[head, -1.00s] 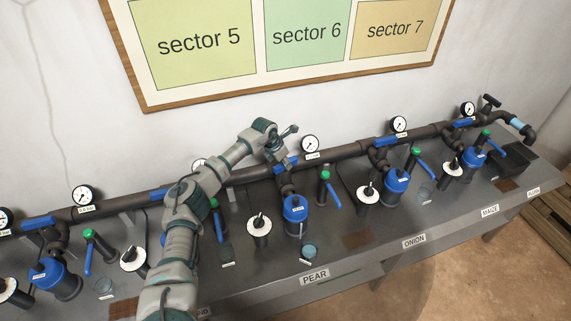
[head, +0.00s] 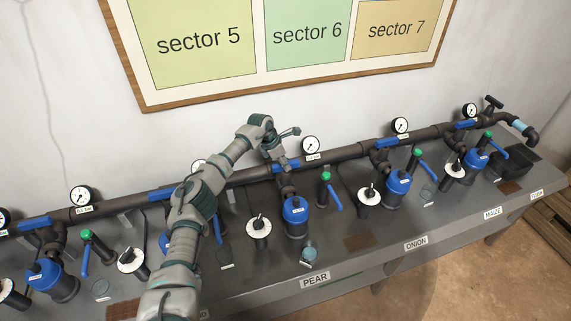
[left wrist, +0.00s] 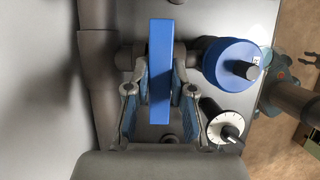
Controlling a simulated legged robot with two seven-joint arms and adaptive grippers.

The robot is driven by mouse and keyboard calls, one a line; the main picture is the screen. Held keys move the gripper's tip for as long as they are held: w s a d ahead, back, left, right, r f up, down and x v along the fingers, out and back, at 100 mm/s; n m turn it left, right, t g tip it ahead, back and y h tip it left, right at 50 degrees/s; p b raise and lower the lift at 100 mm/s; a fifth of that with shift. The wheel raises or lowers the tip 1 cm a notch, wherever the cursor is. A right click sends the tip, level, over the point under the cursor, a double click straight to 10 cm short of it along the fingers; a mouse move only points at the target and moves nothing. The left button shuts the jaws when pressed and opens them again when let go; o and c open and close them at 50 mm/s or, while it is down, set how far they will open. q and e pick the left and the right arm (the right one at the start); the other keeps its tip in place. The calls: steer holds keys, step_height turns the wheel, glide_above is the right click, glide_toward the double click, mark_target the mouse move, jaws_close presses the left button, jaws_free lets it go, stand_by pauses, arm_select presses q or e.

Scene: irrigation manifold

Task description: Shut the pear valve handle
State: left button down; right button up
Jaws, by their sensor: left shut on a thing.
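The pear valve handle (head: 289,167) is a blue lever on the dark pipe, above the blue canister (head: 296,209) behind the PEAR label (head: 314,281). In the left wrist view the handle (left wrist: 160,62) runs up the picture, parallel to the main pipe and across the short branch pipe. My left gripper (left wrist: 160,110) has one finger on each side of the handle and is shut on it. In the head view my left gripper (head: 281,158) reaches over the pipe from behind and partly hides the handle.
A pressure gauge (head: 310,145) stands just right of my gripper. A white dial (head: 259,227) and a green-capped post with a blue lever (head: 326,190) flank the canister. Similar blue handles sit along the pipe, such as one by onion (head: 392,143). The wall is close behind.

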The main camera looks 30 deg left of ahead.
arm_select(q)
steer(key=shift+w+a+r, duration=0.1)
steer(key=shift+a+r, duration=0.05)
steer(key=shift+r, duration=0.2)
steer(key=c, duration=1)
jaws_free()
steer(key=shift+f, duration=0.2)
steer(key=shift+a, duration=0.1)
steer(key=v, duration=1.2)
steer(key=shift+f, duration=0.1)
